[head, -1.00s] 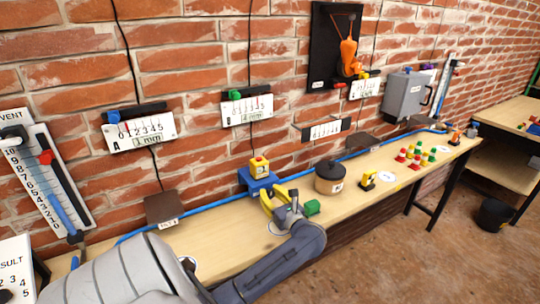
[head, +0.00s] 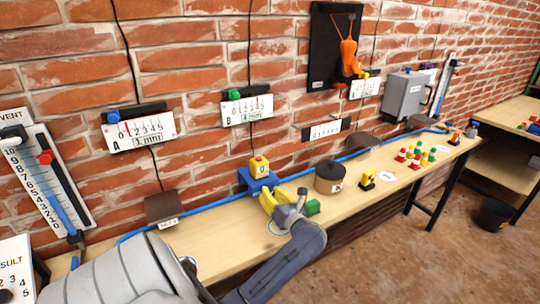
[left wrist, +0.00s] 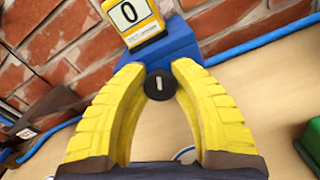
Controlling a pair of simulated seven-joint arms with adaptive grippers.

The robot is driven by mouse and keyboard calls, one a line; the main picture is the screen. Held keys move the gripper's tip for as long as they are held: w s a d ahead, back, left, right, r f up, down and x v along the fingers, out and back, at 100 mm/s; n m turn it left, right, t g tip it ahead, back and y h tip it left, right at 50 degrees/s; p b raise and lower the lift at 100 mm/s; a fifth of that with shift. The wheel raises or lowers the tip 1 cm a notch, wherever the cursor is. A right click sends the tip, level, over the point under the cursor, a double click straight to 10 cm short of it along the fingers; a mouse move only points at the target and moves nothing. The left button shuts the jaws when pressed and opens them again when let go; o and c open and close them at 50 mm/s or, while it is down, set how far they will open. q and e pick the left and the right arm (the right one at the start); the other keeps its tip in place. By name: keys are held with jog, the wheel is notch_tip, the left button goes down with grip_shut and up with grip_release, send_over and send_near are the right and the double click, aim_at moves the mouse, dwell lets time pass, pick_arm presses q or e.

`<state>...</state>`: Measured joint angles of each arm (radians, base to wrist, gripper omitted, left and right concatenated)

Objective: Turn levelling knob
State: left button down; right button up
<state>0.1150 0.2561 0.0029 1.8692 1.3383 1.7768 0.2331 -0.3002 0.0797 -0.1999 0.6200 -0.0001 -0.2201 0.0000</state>
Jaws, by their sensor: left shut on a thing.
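The levelling knob (left wrist: 160,84) is a dark round disc with a short white mark, on the front of a blue block. The blue block (head: 258,182) stands at the table's wall side and carries a yellow box (head: 259,166) with a display; in the left wrist view the yellow box (left wrist: 133,19) reads 0. My left gripper (head: 272,199) has yellow fingers and reaches the front of the block. In the left wrist view its fingertips (left wrist: 160,78) are on either side of the knob, shut on it. My right gripper is not in view.
A green block (head: 312,207) lies just right of my left gripper. A dark round pot (head: 329,180) and a small yellow object (head: 367,181) stand further right. A blue pipe (head: 213,206) runs along the wall. Several coloured pegs (head: 416,155) stand on the table's far part.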

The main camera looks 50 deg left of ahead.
pick_arm(q)
jog(key=shift+m, duration=0.7)
jog(key=c, duration=1)
grip_release()
jog(key=shift+d, duration=0.15)
jog(key=d, duration=0.3)
jog(key=s+d, duration=0.1)
jog(key=d, duration=0.3)
jog(key=s+d, duration=0.1)
jog(key=d, duration=0.2)
jog(key=shift+d, duration=0.8)
jog(key=shift+r+m, duration=0.1)
jog(key=shift+m, duration=0.2)
